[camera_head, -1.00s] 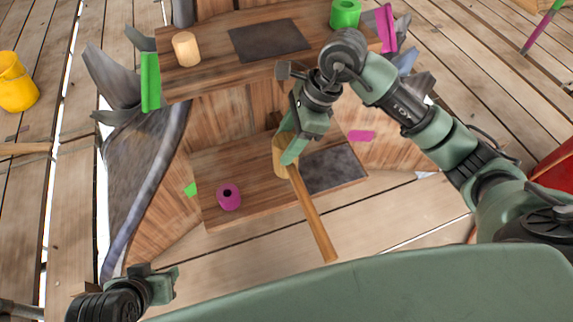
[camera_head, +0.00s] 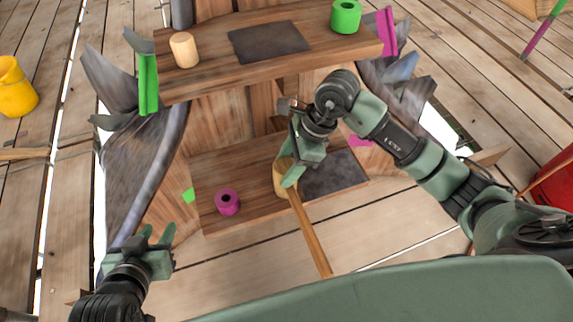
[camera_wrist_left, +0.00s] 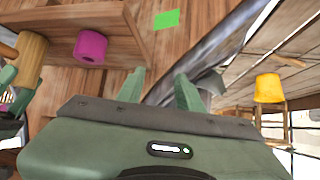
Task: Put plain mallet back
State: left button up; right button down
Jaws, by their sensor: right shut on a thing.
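A wooden mallet (camera_head: 310,235) with a pale cylindrical head and a long plain handle is at the lower shelf (camera_head: 240,170). Its handle sticks out past the shelf's front edge, toward me. My right gripper (camera_head: 288,172) is shut on the mallet at its head, which the fingers partly cover. I cannot tell whether the head touches the shelf. The mallet's head also shows at the left of the left wrist view (camera_wrist_left: 32,55). My left gripper (camera_head: 158,236) is open and empty at the lower left, apart from the shelf.
A magenta ring (camera_head: 228,202) and a dark square (camera_head: 334,174) are on the lower shelf. The upper shelf (camera_head: 220,84) holds a pale wooden cylinder (camera_head: 184,50), a dark plate (camera_head: 268,41) and a green ring (camera_head: 345,16). A yellow bucket (camera_head: 16,88) stands far left, a red container (camera_head: 555,185) at right.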

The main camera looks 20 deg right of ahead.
pick_arm(q)
jog(key=shift+w+r, duration=0.1)
jog(key=shift+w, duration=0.1)
pick_arm(e)
jog(key=c, duration=0.6)
grip_release()
pick_arm(q)
jog(key=shift+w+d+r, duration=0.1)
jog(key=shift+w+r, duration=0.05)
jog(key=shift+r, duration=0.05)
jog(key=s+a+f+g+p, duration=0.1)
jog(key=s+a+f+g, duration=0.1)
jog(key=s, duration=0.4)
jog(key=s+a+f+g+y+p, duration=0.1)
jog(key=s+a+f+g, duration=0.1)
jog(key=s, duration=0.4)
jog(key=f+g, duration=0.1)
jog(key=g, duration=0.1)
jog(key=shift+s+f+g+y+p, duration=0.2)
jog(key=shift+f+g+y+p, duration=0.1)
jog(key=shift+f, duration=0.1)
pick_arm(e)
jog(key=v, duration=1.2)
